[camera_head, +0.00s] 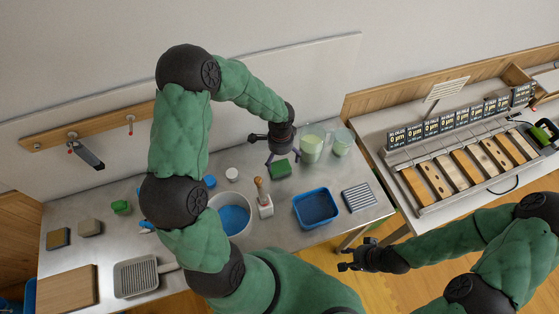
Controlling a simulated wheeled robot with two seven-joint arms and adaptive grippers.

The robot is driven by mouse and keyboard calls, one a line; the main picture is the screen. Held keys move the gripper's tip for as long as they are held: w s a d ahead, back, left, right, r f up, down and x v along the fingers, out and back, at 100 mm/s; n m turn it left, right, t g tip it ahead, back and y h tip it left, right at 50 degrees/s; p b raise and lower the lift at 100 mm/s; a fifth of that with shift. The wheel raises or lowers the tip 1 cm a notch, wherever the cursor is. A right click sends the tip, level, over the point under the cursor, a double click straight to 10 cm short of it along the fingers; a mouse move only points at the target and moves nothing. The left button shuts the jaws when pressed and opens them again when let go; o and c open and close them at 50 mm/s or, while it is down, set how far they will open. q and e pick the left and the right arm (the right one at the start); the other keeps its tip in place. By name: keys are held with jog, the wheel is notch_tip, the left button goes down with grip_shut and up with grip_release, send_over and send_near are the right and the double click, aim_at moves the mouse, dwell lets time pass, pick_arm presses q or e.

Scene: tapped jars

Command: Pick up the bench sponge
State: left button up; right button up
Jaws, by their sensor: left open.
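A green block (280,168), which looks like the bench sponge, lies on the metal bench (185,266) near its back right. My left gripper (283,158) is open and points down over the block, with its fingers close to the block's top and back. I cannot tell whether they touch it. My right gripper (345,259) is off the bench's front right side, over the floor, and looks empty. Its jaw opening is too small to judge.
Glass jars (312,143) stand just right of the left gripper. A white bucket (234,214), a brush in a holder (265,205), a blue tray (316,208) and a ribbed rack (359,197) stand in front. Smaller blocks (90,228) lie at left.

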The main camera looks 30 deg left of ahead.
aim_at(281, 169)
pick_arm(q)
notch_tip(281, 169, down, 4)
jog(key=shift+s+r, duration=0.1)
jog(key=shift+s, duration=0.05)
jog(key=shift+w+a+f+b, duration=0.1)
jog(key=shift+w+f+b, duration=0.1)
jog(key=shift+f, duration=0.8)
jog(key=shift+w+d+f+b, duration=0.1)
jog(key=shift+f+b, duration=0.05)
jog(key=shift+f, duration=0.85)
jog(key=shift+w+a+f+b, duration=0.1)
jog(key=shift+f+b, duration=0.1)
jog(key=shift+f, duration=0.8)
jog(key=c, duration=1)
